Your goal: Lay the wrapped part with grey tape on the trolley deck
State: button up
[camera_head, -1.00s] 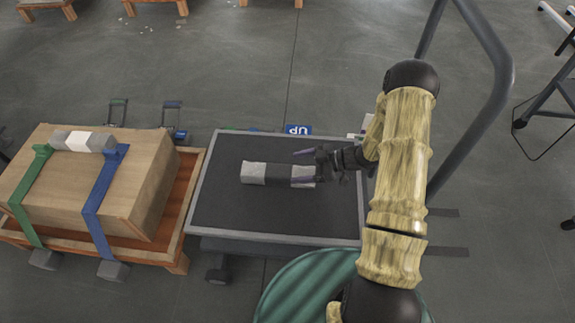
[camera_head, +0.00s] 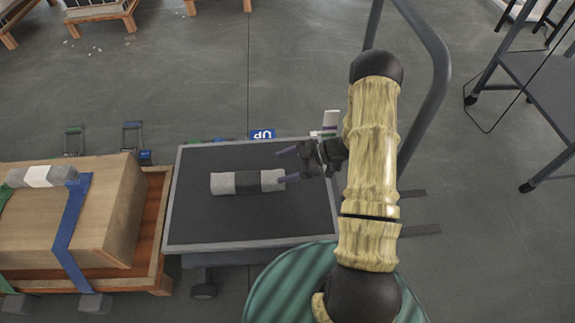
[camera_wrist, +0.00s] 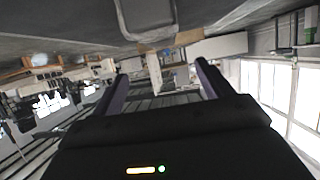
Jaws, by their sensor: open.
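The wrapped part with grey tape (camera_head: 222,183) is a pale grey bundle with a dark grey band around its middle.
A wooden crate (camera_head: 112,205) with blue and green straps stands on a pallet at left. A similar part with a white band (camera_head: 38,177) lies on it. The trolley's grey handle (camera_head: 440,85) rises at right.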

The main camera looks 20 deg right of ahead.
jog(key=w+d+r+m+t+h, duration=0.25)
jog(key=r+m+h, duration=0.2)
jog(key=r, duration=0.25)
jog(key=w+d+r+m+t+h, duration=0.1)
jog(key=w+r+m+t+h, duration=0.2)
jog(key=r+h, duration=0.3)
jog(key=s+a+r+m+g+h, duration=0.1)
jog(key=s+r+m+g, duration=0.1)
jog(key=s, duration=0.8)
jog(key=s+a+r+m+g+h, duration=0.1)
jog(key=s+r+m, duration=0.4)
jog(key=s, duration=0.6)
jog(key=shift+a+r+m+g+h, duration=0.15)
jog(key=shift+a+m+g+h, duration=0.2)
jog(key=shift+a+m+g, duration=0.65)
jog(key=shift+w+d+n+g, duration=0.1)
jog(key=shift+d+n+g, duration=0.15)
jog(key=shift+n, duration=0.1)
